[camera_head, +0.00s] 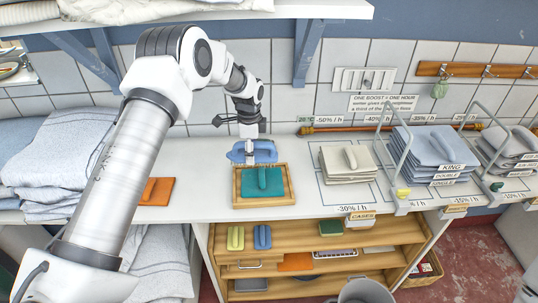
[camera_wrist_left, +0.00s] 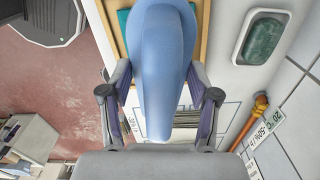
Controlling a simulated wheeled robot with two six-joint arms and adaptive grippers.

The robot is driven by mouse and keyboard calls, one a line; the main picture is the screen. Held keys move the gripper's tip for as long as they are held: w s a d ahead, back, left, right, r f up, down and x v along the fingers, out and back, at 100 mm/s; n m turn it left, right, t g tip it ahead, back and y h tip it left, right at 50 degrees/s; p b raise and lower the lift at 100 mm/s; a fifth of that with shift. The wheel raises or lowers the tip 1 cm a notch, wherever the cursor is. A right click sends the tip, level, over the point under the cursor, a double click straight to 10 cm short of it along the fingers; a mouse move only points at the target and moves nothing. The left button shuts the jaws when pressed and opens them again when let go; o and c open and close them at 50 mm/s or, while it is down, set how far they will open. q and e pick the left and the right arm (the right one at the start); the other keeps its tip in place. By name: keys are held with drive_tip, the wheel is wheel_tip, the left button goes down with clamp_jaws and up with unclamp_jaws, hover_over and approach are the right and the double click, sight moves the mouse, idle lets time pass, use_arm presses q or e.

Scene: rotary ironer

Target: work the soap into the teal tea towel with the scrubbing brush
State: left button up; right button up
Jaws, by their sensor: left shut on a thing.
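The teal tea towel (camera_head: 264,190) lies folded in a shallow wooden tray (camera_head: 237,201) on the white counter, with a raised teal ridge on top. My left gripper (camera_head: 249,143) is shut on the blue scrubbing brush (camera_head: 238,152) at the tray's back edge. Pale bristles show under the brush, just behind the towel; I cannot tell whether they touch anything. In the left wrist view the brush's rounded blue body (camera_wrist_left: 165,60) sits between both fingers of my left gripper (camera_wrist_left: 161,95). A teal corner of the towel (camera_wrist_left: 122,18) shows there beside it. My right gripper is out of view.
A dish with a green bar (camera_wrist_left: 264,40) shows in the left wrist view. Right of the tray stand a beige folded stack (camera_head: 347,165) and a blue-grey stack (camera_head: 432,153) between wire frames. An orange cloth (camera_head: 157,191) lies left. Shelves (camera_head: 300,252) are below.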

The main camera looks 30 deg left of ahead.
use_arm(q)
drive_tip(key=shift+s+a, duration=0.15)
drive_tip(key=shift+f, duration=0.2)
drive_tip(key=shift+s+a+f, duration=0.15)
drive_tip(key=shift+s+f, duration=0.05)
drive_tip(key=shift+f, duration=0.1)
wheel_tip(320, 180, down, 5)
drive_tip(key=b, duration=0.3)
drive_tip(key=shift+r, duration=0.1)
drive_tip(key=shift+f+b, duration=0.3)
drive_tip(key=shift+c, duration=0.4)
drive_tip(key=shift+s, duration=0.25)
drive_tip(key=shift+c, duration=0.6)
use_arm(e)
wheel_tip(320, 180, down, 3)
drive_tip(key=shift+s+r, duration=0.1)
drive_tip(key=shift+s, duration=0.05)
use_arm(q)
drive_tip(key=shift+f, duration=0.15)
drive_tip(key=shift+f, duration=0.2)
drive_tip(key=shift+c, duration=1.1)
